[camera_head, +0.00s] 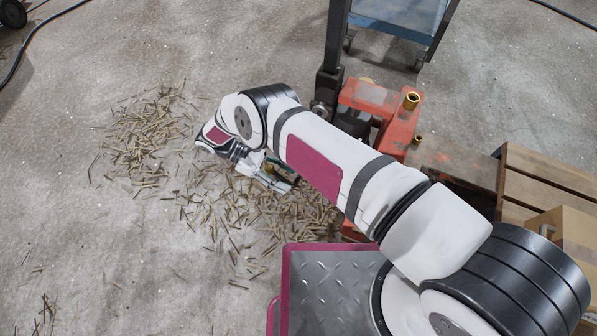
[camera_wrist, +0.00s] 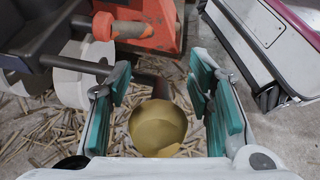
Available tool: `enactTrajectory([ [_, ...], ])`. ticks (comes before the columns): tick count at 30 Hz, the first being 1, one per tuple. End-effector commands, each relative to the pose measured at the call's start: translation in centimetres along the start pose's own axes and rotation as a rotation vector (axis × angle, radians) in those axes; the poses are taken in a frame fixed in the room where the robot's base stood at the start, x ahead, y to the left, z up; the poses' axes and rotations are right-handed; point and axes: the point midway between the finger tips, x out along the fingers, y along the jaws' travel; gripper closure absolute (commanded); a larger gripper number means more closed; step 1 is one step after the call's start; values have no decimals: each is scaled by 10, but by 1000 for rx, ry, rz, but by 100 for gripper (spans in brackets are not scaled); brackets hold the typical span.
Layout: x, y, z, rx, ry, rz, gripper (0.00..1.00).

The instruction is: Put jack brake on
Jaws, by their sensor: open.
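The jack (camera_head: 378,97) is orange-red with a dark upright handle (camera_head: 331,82), right of centre in the head view. In the wrist view its orange-red body (camera_wrist: 159,12) is at the top. In the head view my gripper (camera_head: 280,180) is low by the jack, partly behind my arm, which also hides part of the jack.
A round brass-coloured thing (camera_wrist: 158,128) shows between the fingers; I cannot tell what it is. Wood scraps (camera_head: 150,130) litter the floor. A wooden pallet (camera_head: 535,170) with a cardboard box (camera_head: 575,235) is at right. A blue cart (camera_head: 400,18) stands behind. The left floor is mostly free.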

Motion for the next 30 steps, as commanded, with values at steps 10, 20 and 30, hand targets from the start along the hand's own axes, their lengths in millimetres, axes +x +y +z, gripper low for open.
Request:
enactTrajectory([
  [10,-22,0,-1,0,-1,0,53],
  [20,-46,0,-1,1,-2,0,53],
  [30,-59,-1,1,-1,-3,-1,53],
])
